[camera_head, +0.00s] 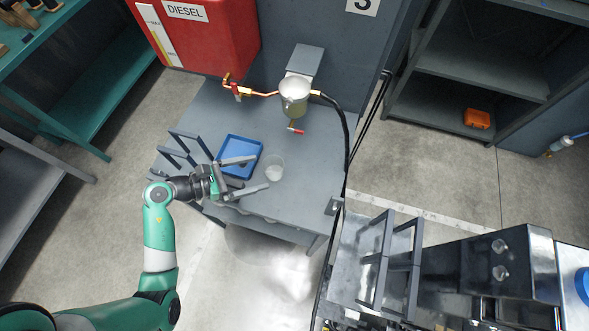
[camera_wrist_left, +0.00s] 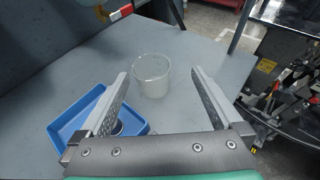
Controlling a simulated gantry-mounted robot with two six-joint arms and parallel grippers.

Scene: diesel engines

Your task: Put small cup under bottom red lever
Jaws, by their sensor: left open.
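The small cup (camera_head: 273,168) is clear and stands upright on the grey bench. It also shows in the left wrist view (camera_wrist_left: 152,78). The bottom red lever (camera_head: 296,130) sticks out below a pale filter bowl (camera_head: 294,90); its red and white end shows at the top of the left wrist view (camera_wrist_left: 121,12). My left gripper (camera_head: 262,172) is open, with its fingers pointing toward the cup. In the left wrist view the cup lies between and just beyond the fingertips; I cannot tell if they touch it. My right gripper is not in view.
A blue tray (camera_head: 227,148) with a dark round part in it lies beside the gripper. A red diesel tank (camera_head: 215,38), copper pipe and upper red lever (camera_head: 237,91) are behind. A dark hose (camera_head: 343,125) runs down the right. Bench (camera_head: 312,180) around the cup is clear.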

